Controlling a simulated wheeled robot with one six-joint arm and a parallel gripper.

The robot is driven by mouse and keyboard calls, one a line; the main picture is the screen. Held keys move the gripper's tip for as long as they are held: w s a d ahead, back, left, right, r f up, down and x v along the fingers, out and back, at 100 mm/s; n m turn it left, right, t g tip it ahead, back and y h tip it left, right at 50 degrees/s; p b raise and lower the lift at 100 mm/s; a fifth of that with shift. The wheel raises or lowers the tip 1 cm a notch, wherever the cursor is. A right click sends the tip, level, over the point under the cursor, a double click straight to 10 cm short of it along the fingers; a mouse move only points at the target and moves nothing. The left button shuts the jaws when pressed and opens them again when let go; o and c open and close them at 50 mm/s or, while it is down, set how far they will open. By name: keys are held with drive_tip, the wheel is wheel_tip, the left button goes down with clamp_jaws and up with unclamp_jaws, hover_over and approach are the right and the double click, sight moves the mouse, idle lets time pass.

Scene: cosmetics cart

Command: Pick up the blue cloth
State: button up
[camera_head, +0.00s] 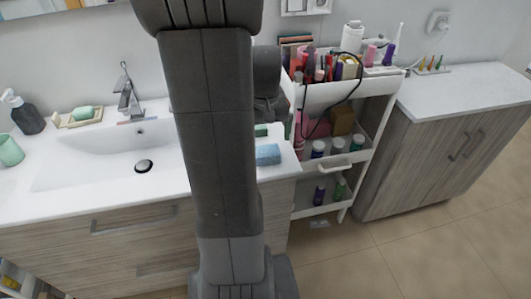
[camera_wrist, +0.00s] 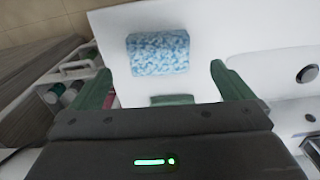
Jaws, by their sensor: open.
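The blue cloth (camera_head: 267,154) is a small light-blue folded block on the right end of the white sink counter in the head view. In the wrist view the mottled blue-and-white cloth (camera_wrist: 158,53) lies flat on the white counter, beyond the fingertips. My gripper (camera_wrist: 160,75) is open and empty, with its green fingers spread to either side of the cloth's line. A small dark green item (camera_wrist: 172,100) lies on the counter between the fingers, nearer my palm. My arm hides part of the counter in the head view.
The sink basin (camera_head: 100,163) with its faucet (camera_head: 128,92) is left of the cloth. A white cart (camera_head: 340,93) full of cosmetics stands just right of the counter. A soap dispenser (camera_head: 27,115), a soap dish (camera_head: 80,117) and a green cup (camera_head: 10,150) stand at the far left.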

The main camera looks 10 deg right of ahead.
sight(266, 150)
drive_tip(key=shift+w+d+f+p, duration=0.1)
drive_tip(key=shift+f+p, duration=0.05)
drive_tip(key=shift+f, duration=1.55)
drive_tip(key=shift+d+f+p, duration=0.1)
drive_tip(key=shift+f+p, duration=0.05)
drive_tip(key=shift+f, duration=1.5)
drive_tip(key=c, duration=1)
